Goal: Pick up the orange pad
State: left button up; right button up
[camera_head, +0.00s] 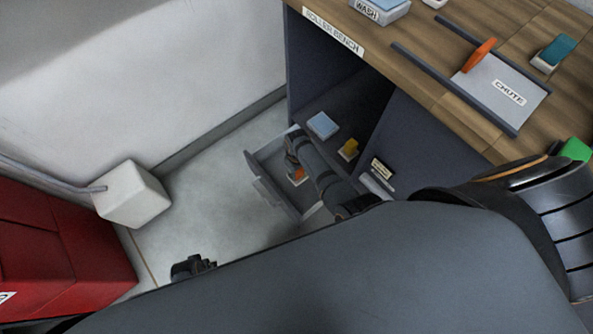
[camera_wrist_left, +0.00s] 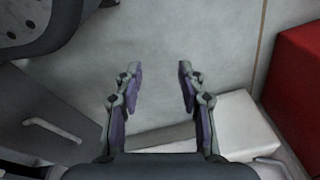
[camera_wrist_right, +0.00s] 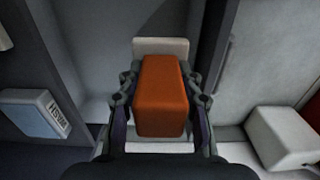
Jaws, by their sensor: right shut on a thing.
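The orange pad (camera_wrist_right: 160,95) is a rounded orange block in the right wrist view, with a pale block behind its far end. My right gripper (camera_wrist_right: 160,108) is shut on it, a finger on each side. In the head view the pad (camera_head: 298,175) shows at the right gripper (camera_head: 294,160), over the open drawer (camera_head: 270,189); I cannot tell whether it touches the drawer floor. My left gripper (camera_wrist_left: 160,75) is open and empty over the floor. In the head view it (camera_head: 192,266) is mostly hidden by my arm.
A blue pad (camera_head: 323,124) and a yellow pad (camera_head: 349,148) are by the cabinet opening. The bench above holds a chute (camera_head: 490,85), an orange piece (camera_head: 479,55) and a teal pad (camera_head: 555,51). A white block (camera_head: 131,194) and a red box (camera_head: 60,245) stand left.

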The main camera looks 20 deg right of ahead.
notch_tip(320, 180, up, 5)
jog(key=p, duration=0.4)
jog(key=shift+r+p, duration=0.1)
jog(key=shift+p, duration=0.25)
notch_tip(320, 180, up, 3)
jog(key=p, duration=0.3)
jog(key=shift+r+p, duration=0.35)
jog(key=shift+p, duration=0.15)
pick_arm(q)
jog(key=s+a+f, duration=0.1)
jog(key=s+a, duration=0.1)
jog(key=s, duration=1.2)
jog(key=shift+s, duration=0.3)
jog(key=shift+f, duration=0.1)
